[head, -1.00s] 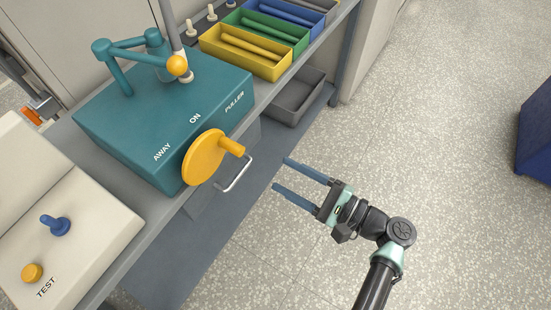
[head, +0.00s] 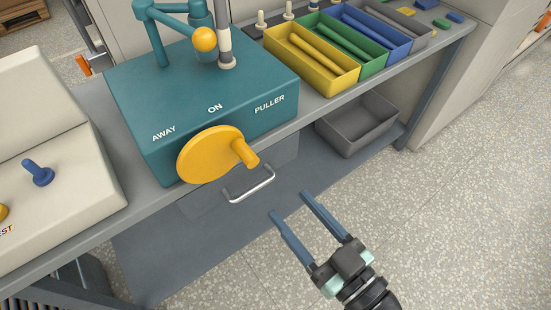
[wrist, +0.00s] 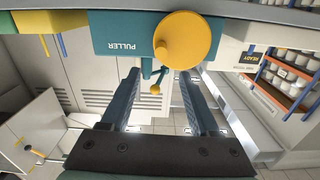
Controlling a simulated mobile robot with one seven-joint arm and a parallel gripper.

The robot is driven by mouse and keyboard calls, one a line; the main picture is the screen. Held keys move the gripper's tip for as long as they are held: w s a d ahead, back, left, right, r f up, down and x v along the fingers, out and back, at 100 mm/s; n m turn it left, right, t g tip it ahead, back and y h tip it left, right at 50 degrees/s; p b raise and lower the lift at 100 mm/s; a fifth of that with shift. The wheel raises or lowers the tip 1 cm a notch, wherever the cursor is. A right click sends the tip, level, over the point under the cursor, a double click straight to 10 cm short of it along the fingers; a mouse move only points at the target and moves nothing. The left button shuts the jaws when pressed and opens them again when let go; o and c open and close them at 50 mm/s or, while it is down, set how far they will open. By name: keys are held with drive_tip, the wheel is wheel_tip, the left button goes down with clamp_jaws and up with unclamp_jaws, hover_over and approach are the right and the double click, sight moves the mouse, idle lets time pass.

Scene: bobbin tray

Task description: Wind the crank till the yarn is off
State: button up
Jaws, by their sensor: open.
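A teal machine box (head: 205,90) stands on the bench, marked AWAY, ON and PULLER. On its front is a yellow crank disc (head: 205,155) with a yellow handle peg (head: 245,154) at the disc's right side. A grey post (head: 225,40) rises from the box top beside a teal arm ending in a yellow ball (head: 204,40); I cannot make out yarn on it. My gripper (head: 289,204) is open and empty, below and right of the crank and apart from it. The wrist view shows the crank (wrist: 187,40) beyond my open fingers (wrist: 158,92).
Yellow (head: 311,60), green (head: 345,47) and blue (head: 376,32) trays with rods stand right of the box. A pale console (head: 60,150) with a blue lever (head: 38,172) is at left. A drawer handle (head: 251,184) sticks out below the crank. The floor at right is clear.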

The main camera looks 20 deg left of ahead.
sight(258, 168)
drive_tip(key=p+x, duration=0.1)
drive_tip(key=x, duration=1.2)
clamp_jaws()
